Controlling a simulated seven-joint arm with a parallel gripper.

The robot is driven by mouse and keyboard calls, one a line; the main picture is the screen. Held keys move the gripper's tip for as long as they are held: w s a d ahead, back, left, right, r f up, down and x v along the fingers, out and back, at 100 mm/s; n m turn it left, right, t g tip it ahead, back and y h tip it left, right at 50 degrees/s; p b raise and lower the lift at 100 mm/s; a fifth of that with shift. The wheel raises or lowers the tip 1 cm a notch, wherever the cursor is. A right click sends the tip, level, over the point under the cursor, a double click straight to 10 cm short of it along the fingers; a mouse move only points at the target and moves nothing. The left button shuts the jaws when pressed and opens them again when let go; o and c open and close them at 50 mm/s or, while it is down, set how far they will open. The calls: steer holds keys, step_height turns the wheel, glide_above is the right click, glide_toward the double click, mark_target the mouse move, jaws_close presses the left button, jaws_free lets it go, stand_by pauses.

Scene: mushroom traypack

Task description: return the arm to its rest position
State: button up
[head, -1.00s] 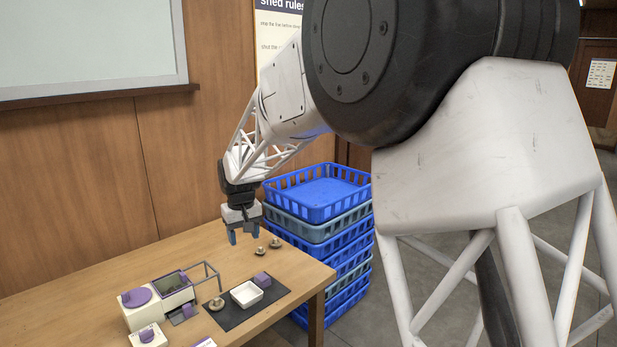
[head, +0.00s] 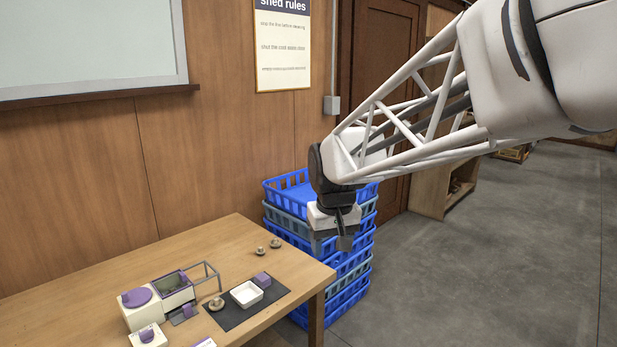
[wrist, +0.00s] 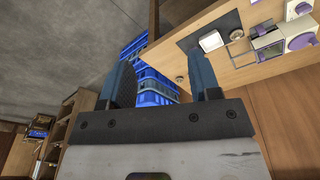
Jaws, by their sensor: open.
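My gripper (head: 343,240) hangs in front of the stack of blue crates, off the table's right end, with my arm reaching in from the upper right. In the wrist view its two blue fingers (wrist: 165,85) stand apart with nothing between them. The wooden table (head: 215,250) is at the lower left. Two small mushrooms (head: 275,243) lie near the back edge, and another mushroom (head: 216,304) lies by the mat's left side.
The stacked blue crates (head: 350,262) stand beside the table, partly hidden by my gripper. A white and purple machine (head: 140,308) with a wire frame (head: 207,274) stands on the table. A wooden shelf (head: 432,195) is behind. The floor at right (head: 500,270) is open.

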steer(key=s+d+f+m, duration=0.1)
steer(key=s+d, duration=0.3)
steer(key=s, duration=0.4)
steer(key=s+d+f+m, duration=0.1)
steer(key=s+d, duration=0.4)
steer(key=s, duration=0.4)
steer(key=s+d+f+m+t, duration=0.1)
steer(key=s+d, duration=0.3)
steer(key=s, duration=0.4)
steer(key=shift+s+d+f+h, duration=0.3)
steer(key=shift+s+d+f, duration=0.1)
steer(key=shift+f, duration=0.15)
